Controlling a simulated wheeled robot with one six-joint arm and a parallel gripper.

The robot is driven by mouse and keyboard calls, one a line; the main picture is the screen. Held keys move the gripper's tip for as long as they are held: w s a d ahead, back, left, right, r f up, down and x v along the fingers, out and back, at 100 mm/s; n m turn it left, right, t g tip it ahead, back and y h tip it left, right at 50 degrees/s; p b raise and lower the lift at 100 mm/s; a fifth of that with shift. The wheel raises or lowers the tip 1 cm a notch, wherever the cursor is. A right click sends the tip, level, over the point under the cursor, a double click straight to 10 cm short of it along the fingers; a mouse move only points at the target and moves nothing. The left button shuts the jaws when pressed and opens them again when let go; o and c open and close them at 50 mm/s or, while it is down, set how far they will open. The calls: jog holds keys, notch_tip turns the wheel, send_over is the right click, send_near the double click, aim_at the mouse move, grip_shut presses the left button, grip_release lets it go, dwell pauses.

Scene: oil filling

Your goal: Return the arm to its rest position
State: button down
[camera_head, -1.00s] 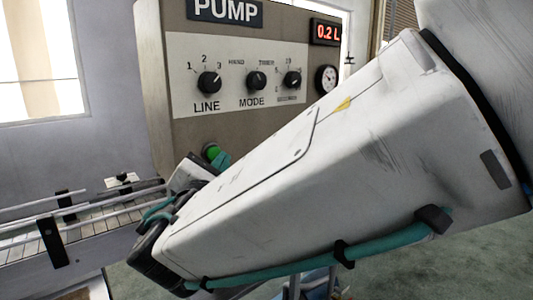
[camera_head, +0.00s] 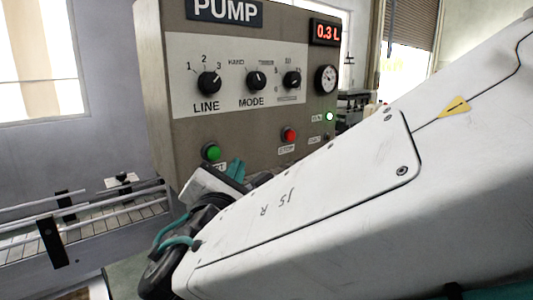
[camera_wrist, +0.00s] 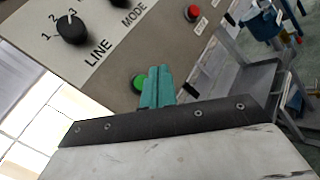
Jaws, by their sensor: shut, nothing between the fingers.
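My gripper shows in the wrist view (camera_wrist: 157,88) as two teal fingers held together, shut and empty. Their tips are close to the green button (camera_wrist: 138,82) in that picture; I cannot tell whether they touch it. In the head view my white arm crosses the lower right, and the gripper's teal part (camera_head: 237,170) shows just right of the green button (camera_head: 211,152). The pump panel (camera_head: 160,110) stands behind the arm. Its display (camera_head: 326,32) reads 0.3 L, and a green lamp (camera_head: 329,116) is lit.
The panel has a red button (camera_head: 289,135), LINE (camera_head: 209,84) and MODE (camera_head: 256,81) knobs, a third knob (camera_head: 291,79) and a gauge (camera_head: 326,79). A railed conveyor (camera_head: 85,222) runs at the left. Grey and blue equipment (camera_wrist: 265,80) stands at the right in the wrist view.

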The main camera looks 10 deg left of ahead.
jog(key=s+d+f+m+g+h, duration=0.1)
jog(key=d+f+m+g+h, duration=0.35)
jog(key=d, duration=0.45)
jog(key=d+f+m+g+h, duration=0.3)
jog(key=d+f+m+g, duration=0.15)
jog(key=d, duration=0.45)
jog(key=s+d+f+m+g+y, duration=0.2)
jog(key=s+d+m+g+y, duration=0.1)
jog(key=s+d+m, duration=0.5)
jog(key=s+d+f+m+g+y, duration=0.2)
jog(key=s+d+m+g, duration=0.4)
jog(key=d+m, duration=0.6)
jog(key=shift+s+d+f+y, duration=0.15)
jog(key=shift+s+d+y, duration=0.4)
jog(key=shift+s+d, duration=0.55)
jog(key=shift+a, duration=0.1)
dwell(0.5)
